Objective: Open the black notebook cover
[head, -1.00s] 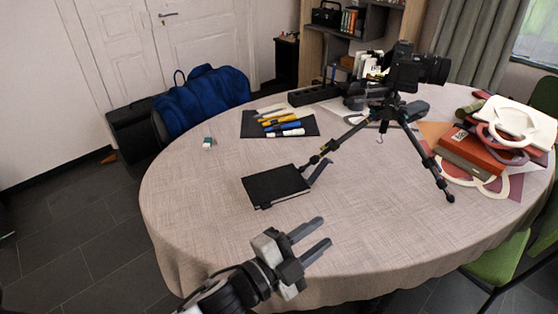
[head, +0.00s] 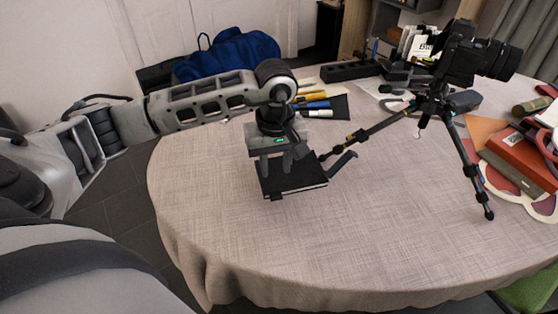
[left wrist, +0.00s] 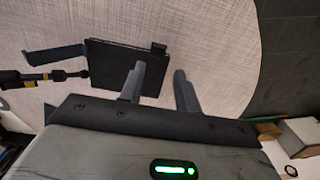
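The black notebook (head: 305,181) lies closed and flat on the table; its upper left part is hidden behind my left gripper in the head view. It also shows in the left wrist view (left wrist: 112,60), with a small dark tab at one corner. My left gripper (head: 276,168) points down over the notebook's left part, its two fingers apart with nothing between them. In the left wrist view the fingers (left wrist: 158,72) reach toward the notebook's tab side; whether they touch it I cannot tell. My right gripper is not in view.
A tripod (head: 432,103) with a camera stands right of the notebook, one leg reaching close to it. A dark grey bent strip (head: 342,161) lies by that leg. Pens (head: 314,105) lie on a dark mat behind. The tablecloth in front is clear.

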